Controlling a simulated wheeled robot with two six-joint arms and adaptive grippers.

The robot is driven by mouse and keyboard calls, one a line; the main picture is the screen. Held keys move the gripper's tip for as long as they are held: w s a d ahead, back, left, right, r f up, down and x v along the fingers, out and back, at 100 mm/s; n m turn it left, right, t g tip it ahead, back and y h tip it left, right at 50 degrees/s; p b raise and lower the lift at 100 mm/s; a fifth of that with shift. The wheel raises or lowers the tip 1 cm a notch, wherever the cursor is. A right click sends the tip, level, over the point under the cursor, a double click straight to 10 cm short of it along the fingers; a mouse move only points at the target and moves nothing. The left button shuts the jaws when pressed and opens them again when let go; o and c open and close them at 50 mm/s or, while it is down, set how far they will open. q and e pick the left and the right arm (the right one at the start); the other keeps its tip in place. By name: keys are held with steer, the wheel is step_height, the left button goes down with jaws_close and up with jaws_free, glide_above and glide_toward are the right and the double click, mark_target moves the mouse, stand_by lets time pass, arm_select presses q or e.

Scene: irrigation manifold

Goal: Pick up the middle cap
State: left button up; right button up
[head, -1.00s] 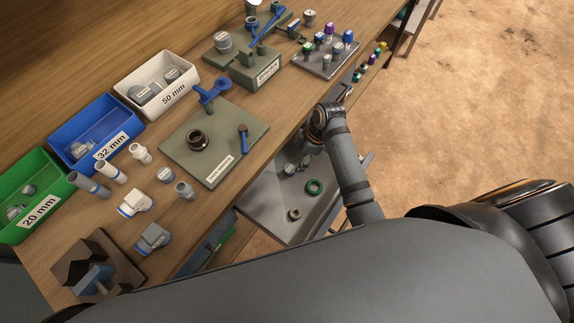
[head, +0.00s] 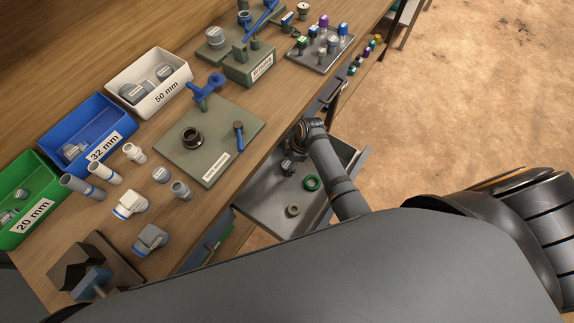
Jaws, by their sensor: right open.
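My right gripper (head: 290,163) is over the open drawer below the bench, pointing down. Its jaws are open, but they are small and partly hidden by my wrist. Small grey pieces lie close by it in the drawer; I cannot tell them from the fingers for sure. A grey round cap (head: 160,175) sits on the bench, and grey caps lie in the bins. I cannot tell which is the middle cap. My left gripper is out of view.
The green (head: 50,198), blue (head: 122,129) and white (head: 188,73) bins line the bench back. Pipe fittings and a green plate (head: 215,125) lie before them. A tray (head: 308,58) of coloured valves stands farther right. The bench edge borders the drawer.

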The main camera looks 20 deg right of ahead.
steer(key=shift+w+a+f, duration=0.1)
steer(key=shift+a+f, duration=0.05)
steer(key=shift+f, duration=0.3)
steer(key=c, duration=1.1)
steer(key=shift+r, duration=0.15)
